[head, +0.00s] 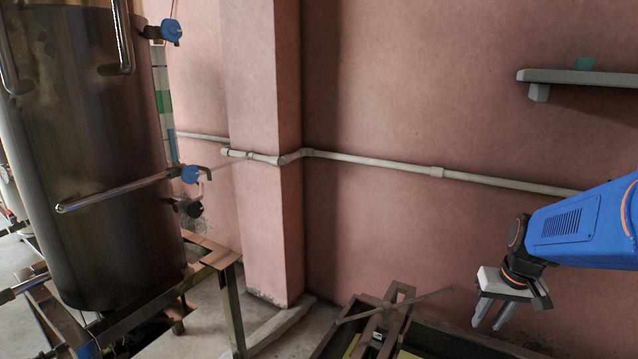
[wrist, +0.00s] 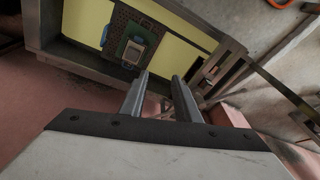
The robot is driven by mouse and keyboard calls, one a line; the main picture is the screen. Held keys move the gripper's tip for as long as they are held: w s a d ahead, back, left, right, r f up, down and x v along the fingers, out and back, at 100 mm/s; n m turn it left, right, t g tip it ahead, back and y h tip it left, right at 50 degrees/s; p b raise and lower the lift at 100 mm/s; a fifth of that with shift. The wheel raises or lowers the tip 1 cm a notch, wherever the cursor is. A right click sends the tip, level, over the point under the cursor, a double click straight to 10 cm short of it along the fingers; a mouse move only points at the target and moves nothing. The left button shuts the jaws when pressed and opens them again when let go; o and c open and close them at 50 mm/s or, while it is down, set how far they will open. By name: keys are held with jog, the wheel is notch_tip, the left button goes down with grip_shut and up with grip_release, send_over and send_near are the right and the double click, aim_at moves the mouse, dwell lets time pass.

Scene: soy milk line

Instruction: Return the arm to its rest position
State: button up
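My gripper (head: 495,313) is at the lower right of the head view, at the end of my blue arm, with its fingers pointing down. In the wrist view its two grey fingers (wrist: 160,95) stand apart with a gap between them, and nothing is held there. The gripper hangs in the air near the pink wall, above and beside a dark-framed bench with a yellow top.
A large dark metal tank (head: 90,160) with pipes and blue valves stands on a frame at the left. A white pipe (head: 380,162) runs along the wall (head: 400,80). A grey shelf (head: 590,77) is at upper right. The bench (wrist: 85,20) carries a small boxy device (wrist: 133,52).

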jog(key=s+a+r+n+t, duration=0.1)
jog(key=s+a+r, duration=0.2)
jog(key=s+a, duration=0.4)
jog(key=s+a+r+n+t, duration=0.1)
jog(key=s+a+r+n, duration=0.1)
jog(key=s+a, duration=0.5)
jog(key=shift+s+a+r, duration=0.25)
jog(key=shift+s+r, duration=0.3)
jog(key=shift+r, duration=0.25)
dwell(1.1)
